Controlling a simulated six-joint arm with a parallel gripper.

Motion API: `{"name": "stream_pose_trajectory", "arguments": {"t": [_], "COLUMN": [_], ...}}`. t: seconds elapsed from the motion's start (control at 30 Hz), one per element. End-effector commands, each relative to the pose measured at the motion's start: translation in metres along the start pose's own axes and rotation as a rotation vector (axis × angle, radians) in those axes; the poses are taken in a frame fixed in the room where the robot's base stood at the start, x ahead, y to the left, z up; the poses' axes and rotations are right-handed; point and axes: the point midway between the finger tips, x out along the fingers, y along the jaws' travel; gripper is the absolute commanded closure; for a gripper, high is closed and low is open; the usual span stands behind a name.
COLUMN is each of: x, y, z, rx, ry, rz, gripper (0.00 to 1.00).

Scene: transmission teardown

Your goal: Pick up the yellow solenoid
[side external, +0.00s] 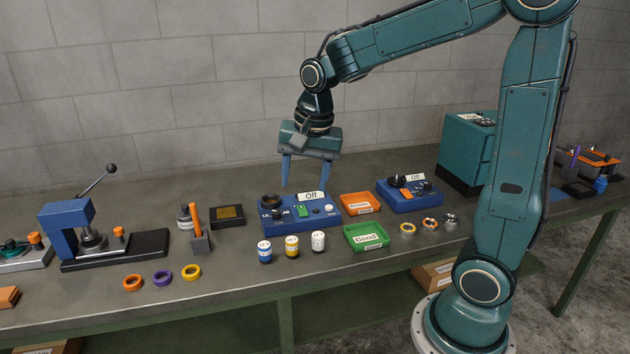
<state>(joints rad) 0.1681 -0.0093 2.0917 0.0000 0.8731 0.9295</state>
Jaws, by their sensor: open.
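The yellow solenoid (291,246) is a small upright cylinder with yellow and white bands, near the front of the bench.
A green "Good" tray (376,245) and an orange tray (361,212) lie right of the cylinders. A hammer-like tool (198,238) and a blue press (68,229) stand left. Orange, purple and yellow rings (191,272) lie front left. Bench is clear before the cylinders.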

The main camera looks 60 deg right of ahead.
Motion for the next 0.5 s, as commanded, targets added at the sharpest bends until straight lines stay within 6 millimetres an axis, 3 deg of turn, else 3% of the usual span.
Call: {"name": "stream_pose_trajectory", "arguments": {"t": [0.5], "x": [0.097], "y": [-0.024], "z": [-0.063], "rx": [0.546], "ry": [-0.055], "rz": [0.149], "gripper": [0.44]}}
